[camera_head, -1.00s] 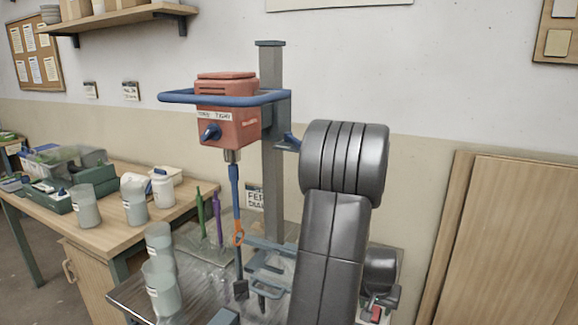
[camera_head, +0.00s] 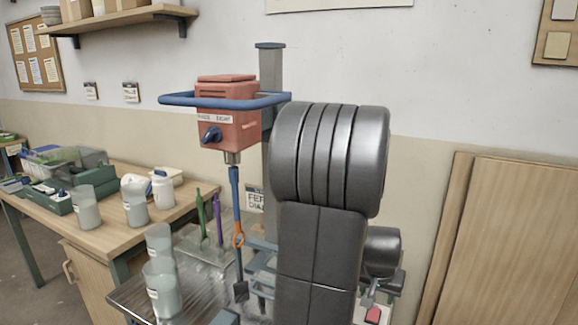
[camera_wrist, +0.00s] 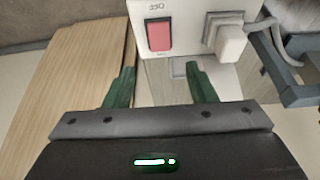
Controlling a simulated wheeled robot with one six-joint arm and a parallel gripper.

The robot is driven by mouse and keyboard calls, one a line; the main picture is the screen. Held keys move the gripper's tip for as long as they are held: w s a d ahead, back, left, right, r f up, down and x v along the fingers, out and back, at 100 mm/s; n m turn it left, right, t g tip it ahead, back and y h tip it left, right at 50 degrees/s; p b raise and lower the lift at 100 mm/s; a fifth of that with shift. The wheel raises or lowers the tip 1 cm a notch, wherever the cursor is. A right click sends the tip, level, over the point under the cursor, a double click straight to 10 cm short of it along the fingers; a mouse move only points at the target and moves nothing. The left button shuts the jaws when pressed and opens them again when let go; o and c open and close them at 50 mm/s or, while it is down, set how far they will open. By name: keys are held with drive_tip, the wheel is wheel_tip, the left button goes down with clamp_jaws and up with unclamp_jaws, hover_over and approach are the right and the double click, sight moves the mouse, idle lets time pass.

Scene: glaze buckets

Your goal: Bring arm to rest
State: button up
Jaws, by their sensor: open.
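My gripper (camera_wrist: 160,85) shows in the wrist view with its two green fingers apart and nothing between them. Beyond the fingertips is a white switch box with a red rocker switch (camera_wrist: 159,35) and a white plug (camera_wrist: 231,42) beside it. The red switch (camera_head: 373,315) also shows at the lower right of the head view.
A red mixer head (camera_head: 227,115) with a blue ring guard (camera_head: 175,99) hangs on a grey post (camera_head: 270,65) left of my arm. Translucent buckets (camera_head: 162,288) stand on the metal bench. A wooden table (camera_head: 180,211) is at left, wooden panels (camera_head: 510,240) at right.

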approach(375, 309)
drive_tip(key=x, duration=0.8)
drive_tip(key=shift+s+a+b, duration=0.1)
drive_tip(key=shift+s+b, duration=0.05)
drive_tip(key=shift+b, duration=0.25)
drive_tip(key=shift+r+p, duration=0.2)
drive_tip(key=shift+p, duration=0.5)
drive_tip(key=g+p, duration=0.1)
drive_tip(key=p, duration=0.1)
drive_tip(key=g+y+p, duration=0.1)
drive_tip(key=p, duration=0.2)
drive_tip(key=w+g+p, duration=0.1)
drive_tip(key=p, duration=0.2)
drive_tip(key=shift+d+f+g+y, duration=0.1)
drive_tip(key=shift+d+g+y, duration=0.1)
drive_tip(key=shift+g+y, duration=0.15)
wheel_tip(375, 309, up, 15)
drive_tip(key=s+a, duration=0.1)
drive_tip(key=s, duration=0.1)
drive_tip(key=shift+s+a+f, duration=0.25)
drive_tip(key=shift+s, duration=0.05)
drive_tip(key=shift+s, duration=0.1)
